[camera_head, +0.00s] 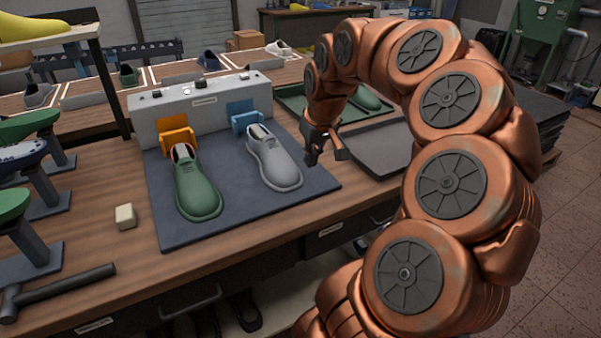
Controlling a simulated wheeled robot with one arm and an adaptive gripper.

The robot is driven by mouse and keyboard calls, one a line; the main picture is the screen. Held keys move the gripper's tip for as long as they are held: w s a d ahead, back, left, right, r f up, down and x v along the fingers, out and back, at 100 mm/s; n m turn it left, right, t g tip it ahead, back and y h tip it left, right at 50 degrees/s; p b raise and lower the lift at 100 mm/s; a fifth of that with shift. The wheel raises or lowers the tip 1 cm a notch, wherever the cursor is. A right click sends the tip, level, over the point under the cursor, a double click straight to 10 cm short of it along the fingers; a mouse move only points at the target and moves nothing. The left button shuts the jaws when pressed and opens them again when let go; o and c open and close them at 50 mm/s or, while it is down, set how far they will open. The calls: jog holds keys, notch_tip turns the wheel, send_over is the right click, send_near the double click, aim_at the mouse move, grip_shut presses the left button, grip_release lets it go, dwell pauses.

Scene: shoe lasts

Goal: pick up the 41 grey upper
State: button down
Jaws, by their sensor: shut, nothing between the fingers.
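A light grey upper (276,163) lies on the right half of the dark mat (235,212), toe toward the front edge and heel near a blue block (243,118). No size number can be read on it. My gripper (325,158) is just right of the grey upper in the picture, above the mat's right side. It is shut and empty, pointing down. It looks apart from the upper, though its exact height is hard to tell.
A green upper (197,192) lies left on the mat near an orange block (177,135). A white control box (205,103) stands behind. Right are a green tray (291,97) and a dark flat pad (374,148). A hammer (60,288) lies front left.

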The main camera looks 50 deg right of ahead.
jog(key=p, duration=0.1)
send_near(298, 187)
jog(key=f, duration=0.4)
jog(key=shift+s+a+f, duration=0.1)
jog(key=shift+s+f, duration=0.25)
jog(key=shift+s, duration=0.05)
jog(key=shift+w+d+f+p, duration=0.1)
jog(key=shift+w+d+p, duration=0.2)
jog(key=shift+w, duration=0.35)
jog(key=shift+w+d+p, duration=0.2)
jog(key=shift+w+p, duration=0.05)
jog(key=shift+w, duration=0.4)
jog(key=shift+w+d+f+p, duration=0.1)
jog(key=shift+w+d+p, duration=0.15)
jog(key=shift+w, duration=0.45)
